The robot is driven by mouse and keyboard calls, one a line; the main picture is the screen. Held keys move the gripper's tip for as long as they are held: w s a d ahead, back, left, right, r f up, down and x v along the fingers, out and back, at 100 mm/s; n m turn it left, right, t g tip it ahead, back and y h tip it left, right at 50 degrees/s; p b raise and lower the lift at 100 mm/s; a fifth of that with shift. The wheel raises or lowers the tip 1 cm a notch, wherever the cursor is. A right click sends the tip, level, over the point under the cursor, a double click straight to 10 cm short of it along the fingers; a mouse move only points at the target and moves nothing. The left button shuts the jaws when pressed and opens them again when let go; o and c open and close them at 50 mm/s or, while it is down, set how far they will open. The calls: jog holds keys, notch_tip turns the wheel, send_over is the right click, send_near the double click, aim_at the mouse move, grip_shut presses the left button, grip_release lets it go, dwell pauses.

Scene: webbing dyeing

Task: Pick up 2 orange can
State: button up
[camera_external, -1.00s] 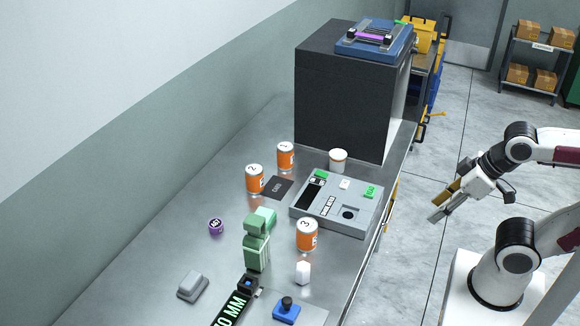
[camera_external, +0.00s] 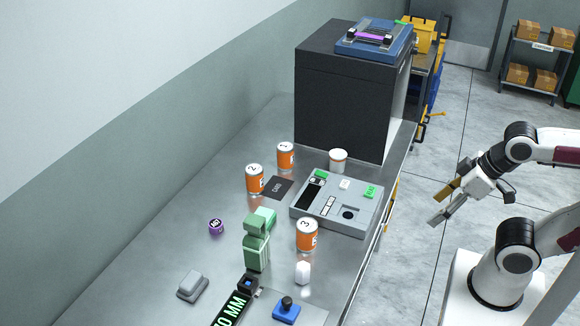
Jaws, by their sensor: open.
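The orange can marked 2 (camera_external: 255,181) stands upright on the steel table, with a white lid bearing the number. Orange can 1 (camera_external: 286,157) stands behind it to the right. Orange can 3 (camera_external: 307,235) stands nearer the front, beside the grey device. My gripper (camera_external: 440,207) is open and empty, off the right side of the table above the floor, well apart from all the cans.
A grey control box (camera_external: 335,226) and a dark card (camera_external: 279,187) lie right of can 2. A green bottle-like object (camera_external: 256,246) and purple disc (camera_external: 216,226) are in front. A large black cabinet (camera_external: 345,104) stands at the back. The table's left side is mostly clear.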

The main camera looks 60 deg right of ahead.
jog(key=w+a+r+m+y, duration=0.2)
jog(key=w+a+m+y, duration=0.45)
jog(key=w, duration=0.75)
jog(key=w+a+m+t, duration=0.2)
jog(key=w+m, duration=0.6)
jog(key=w, duration=0.7)
jog(key=w+d+f+m+t, duration=0.25)
jog(key=w+d+m, duration=0.2)
jog(key=w, duration=0.25)
jog(key=w+d+f+m+t, duration=0.1)
jog(key=w+d+f+m, duration=0.3)
jog(key=w, duration=0.4)
jog(key=m+t+h, duration=0.2)
jog(key=m+h, duration=0.2)
jog(key=m, duration=0.6)
send_near(255, 179)
jog(key=w+d, duration=0.2)
jog(key=w, duration=0.2)
jog(key=shift+s+d+f+y, duration=0.15)
jog(key=shift+s+f+y, duration=0.1)
jog(key=shift+f, duration=0.25)
jog(key=shift+w, duration=0.15)
